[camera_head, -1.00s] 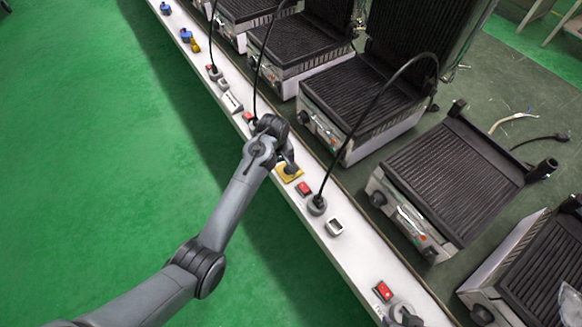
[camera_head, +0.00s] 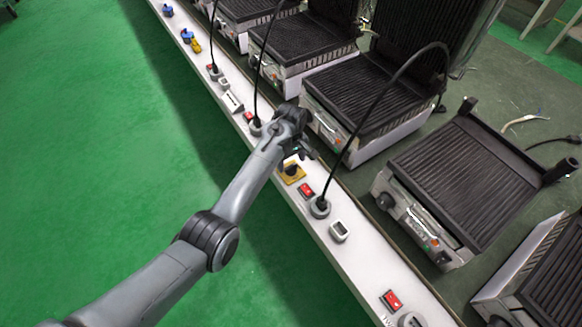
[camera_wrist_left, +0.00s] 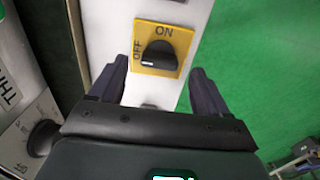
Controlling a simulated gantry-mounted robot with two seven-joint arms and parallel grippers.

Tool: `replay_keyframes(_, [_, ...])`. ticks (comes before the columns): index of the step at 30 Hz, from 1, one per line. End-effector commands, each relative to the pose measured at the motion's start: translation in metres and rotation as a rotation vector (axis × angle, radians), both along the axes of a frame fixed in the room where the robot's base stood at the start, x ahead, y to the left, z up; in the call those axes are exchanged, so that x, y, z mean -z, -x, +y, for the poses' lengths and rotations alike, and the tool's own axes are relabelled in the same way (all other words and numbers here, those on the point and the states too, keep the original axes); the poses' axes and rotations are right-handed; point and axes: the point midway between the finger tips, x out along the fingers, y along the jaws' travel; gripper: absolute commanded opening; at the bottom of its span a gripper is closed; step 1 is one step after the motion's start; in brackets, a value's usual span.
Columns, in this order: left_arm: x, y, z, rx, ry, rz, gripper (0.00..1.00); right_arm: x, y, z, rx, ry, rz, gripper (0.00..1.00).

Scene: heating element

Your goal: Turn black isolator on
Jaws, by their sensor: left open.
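The black isolator is a dark rotary knob on a yellow plate (camera_head: 291,172) on the white rail. In the left wrist view the black knob (camera_wrist_left: 158,56) lies between and beyond my fingertips, with ON printed above it and OFF at its left. The knob lies roughly crosswise, its white mark at the left end, on the OFF side. My left gripper (camera_head: 305,153) is open and empty, just above and beside the isolator in the head view. In the left wrist view my left gripper (camera_wrist_left: 160,76) has its fingers apart and not touching the knob. My right gripper is not in view.
The white rail (camera_head: 370,259) also carries a red switch (camera_head: 306,190), a grey socket with a black plug (camera_head: 319,207) and its cable. Contact grills (camera_head: 455,175) stand along its right side. Another yellow-plated switch (camera_head: 196,46) is farther up the rail. Green floor lies open at left.

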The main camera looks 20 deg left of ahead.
Motion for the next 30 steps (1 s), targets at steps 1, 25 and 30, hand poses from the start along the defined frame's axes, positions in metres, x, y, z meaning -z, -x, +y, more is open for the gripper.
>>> replay_keyframes(1, [0.010,0.000,0.000,0.000,0.000,0.001,0.77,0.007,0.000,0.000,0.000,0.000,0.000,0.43])
replay_keyframes(25, [0.028,0.000,0.000,0.000,0.001,-0.001,0.44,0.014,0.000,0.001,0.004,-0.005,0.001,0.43])
replay_keyframes(30, [0.028,0.000,0.000,0.001,0.000,0.000,0.21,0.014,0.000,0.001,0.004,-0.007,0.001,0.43])
